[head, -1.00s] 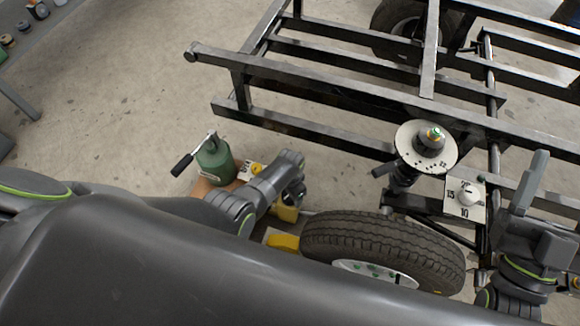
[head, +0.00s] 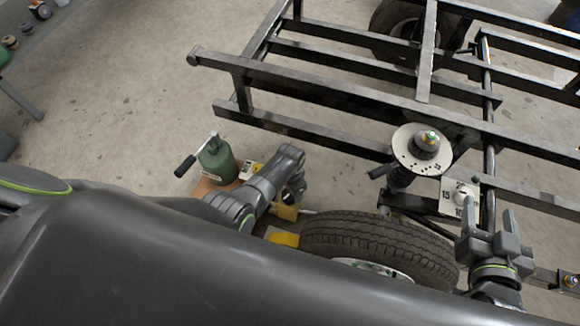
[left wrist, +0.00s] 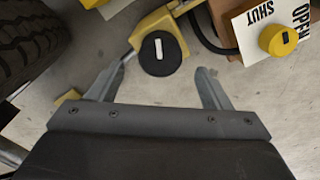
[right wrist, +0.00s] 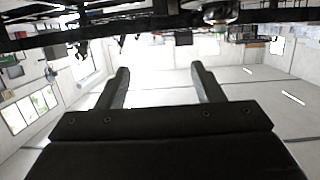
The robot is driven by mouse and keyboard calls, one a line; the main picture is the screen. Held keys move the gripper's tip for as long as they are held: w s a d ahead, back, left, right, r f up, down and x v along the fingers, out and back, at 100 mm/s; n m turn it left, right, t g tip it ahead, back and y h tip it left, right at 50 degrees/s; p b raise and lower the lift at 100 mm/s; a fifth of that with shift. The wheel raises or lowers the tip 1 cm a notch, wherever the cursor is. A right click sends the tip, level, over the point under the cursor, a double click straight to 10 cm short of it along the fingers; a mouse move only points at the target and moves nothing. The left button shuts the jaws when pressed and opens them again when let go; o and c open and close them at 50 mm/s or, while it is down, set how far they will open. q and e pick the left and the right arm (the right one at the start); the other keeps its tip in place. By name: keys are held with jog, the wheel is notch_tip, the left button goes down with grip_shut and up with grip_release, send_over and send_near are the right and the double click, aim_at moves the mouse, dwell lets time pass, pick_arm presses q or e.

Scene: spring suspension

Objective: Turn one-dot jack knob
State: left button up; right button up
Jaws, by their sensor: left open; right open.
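In the left wrist view a black round knob (left wrist: 160,53) with a white bar mark sits on a yellow jack part (left wrist: 158,22). A yellow knob (left wrist: 278,40) with a dark mark stands by a white OPEN/SHUT plate (left wrist: 252,30). I see no dots, so I cannot tell which is the one-dot knob. My left gripper (head: 296,186) is open; its fingers (left wrist: 162,80) lie either side of the black knob in the picture, not touching it. My right gripper (head: 490,226) is open and empty by the white numbered plate (head: 447,195).
A green bottle jack (head: 218,163) with a black handle stands behind my left arm. The tyre (head: 375,238) lies in front. A spring with a round pale disc (head: 408,160) and the black steel frame (head: 330,85) fill the right.

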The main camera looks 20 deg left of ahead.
aim_at(289, 194)
pick_arm(q)
notch_tip(289, 194, up, 2)
jog(key=shift+r+p, duration=0.1)
jog(key=shift+p, duration=0.6)
jog(key=shift+r+p, duration=0.55)
jog(key=shift+r, duration=0.2)
notch_tip(289, 194, up, 9)
jog(key=p, duration=0.5)
jog(key=shift+f, duration=0.15)
pick_arm(e)
jog(key=s+a+f+g+y, duration=0.1)
jog(key=s+f+g, duration=1.2)
jog(key=s+f, duration=0.2)
jog(key=shift+a+f+m, duration=0.3)
jog(key=shift+f, duration=0.9)
pick_arm(q)
jog(key=shift+s+a+f, duration=0.1)
